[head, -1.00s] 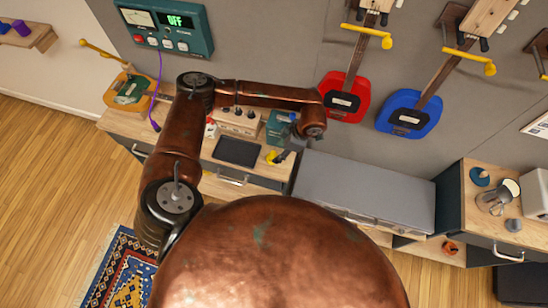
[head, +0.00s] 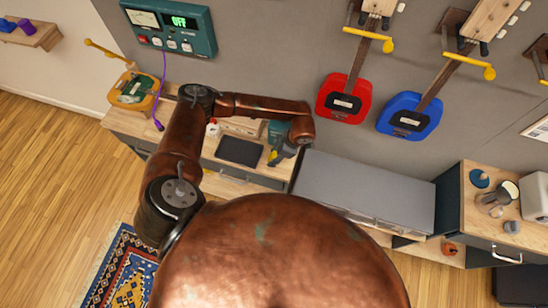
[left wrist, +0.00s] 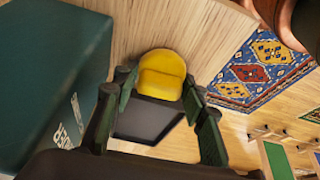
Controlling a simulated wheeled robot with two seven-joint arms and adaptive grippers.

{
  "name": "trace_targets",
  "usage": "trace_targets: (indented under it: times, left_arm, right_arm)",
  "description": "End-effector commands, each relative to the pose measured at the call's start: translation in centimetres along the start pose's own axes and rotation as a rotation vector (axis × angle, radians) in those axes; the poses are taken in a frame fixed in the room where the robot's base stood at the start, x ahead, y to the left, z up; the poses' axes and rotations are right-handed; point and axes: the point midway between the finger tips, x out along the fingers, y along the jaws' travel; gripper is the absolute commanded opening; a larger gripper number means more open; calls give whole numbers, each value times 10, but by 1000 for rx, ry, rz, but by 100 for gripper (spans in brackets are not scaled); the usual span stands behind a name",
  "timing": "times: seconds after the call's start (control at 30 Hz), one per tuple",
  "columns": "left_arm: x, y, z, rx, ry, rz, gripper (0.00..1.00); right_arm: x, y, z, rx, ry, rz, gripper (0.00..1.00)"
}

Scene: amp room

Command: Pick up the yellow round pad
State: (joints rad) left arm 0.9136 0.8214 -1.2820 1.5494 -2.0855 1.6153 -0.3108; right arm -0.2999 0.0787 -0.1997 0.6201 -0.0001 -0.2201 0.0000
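The yellow round pad (left wrist: 162,72) shows in the left wrist view on the wooden counter, just ahead of and between the fingertips of my left gripper (left wrist: 158,90). A finger stands on each side of it, with no clear contact visible. In the head view only a bit of the yellow pad (head: 272,156) shows beside the left gripper (head: 280,156), which covers the rest. The left gripper is open and holds nothing. My right gripper is in neither view.
A teal box (left wrist: 50,80) stands close on the left in the wrist view; it also shows behind the wrist in the head view (head: 276,129). A dark flat tablet (head: 239,150) lies on the counter to the left. A grey cabinet (head: 362,185) stands to the right.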

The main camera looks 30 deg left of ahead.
Motion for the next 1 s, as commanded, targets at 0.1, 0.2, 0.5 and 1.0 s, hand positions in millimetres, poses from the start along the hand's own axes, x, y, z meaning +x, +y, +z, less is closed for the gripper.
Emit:
trace_targets:
  times: [0.1,0.2,0.5,1.0]
  left_arm:
    - [0,0,0,0,0,0,30]
    - [0,0,0,0,0,0,23]
    - [0,0,0,0,0,0,14]
    - [-49,-10,-7,5,-4,3,14]
  right_arm:
    - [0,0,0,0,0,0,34]
    - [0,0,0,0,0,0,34]
    - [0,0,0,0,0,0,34]
    - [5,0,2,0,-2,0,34]
